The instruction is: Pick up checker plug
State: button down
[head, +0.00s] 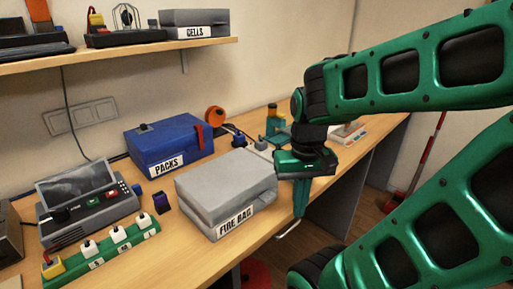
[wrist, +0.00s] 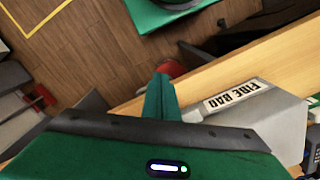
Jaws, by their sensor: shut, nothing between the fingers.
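My gripper (head: 300,205) points down at the front edge of the bench, just right of the grey FIRE BAG box. Its green fingers are together with nothing between them; they also show shut in the wrist view (wrist: 161,98). No plug is labelled as the checker plug, so I cannot tell which it is. A green strip (head: 101,254) at the left front carries three white plugs, the middle one here (head: 118,235), and a yellow plug (head: 52,266) at its left end. My gripper is well right of these.
The FIRE BAG box (head: 226,190) lies between my gripper and the strip; it also shows in the wrist view (wrist: 270,120). Behind are the blue PACKS box (head: 168,148) and a grey device with a screen (head: 88,200). A shelf (head: 120,50) overhangs the back left.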

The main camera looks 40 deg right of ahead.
aim_at(260, 145)
jog(key=u, duration=2.1)
jog(key=k, duration=1.5)
jog(key=z, duration=1.75)
jog(key=i, duration=0.35)
jog(key=z, duration=0.3)
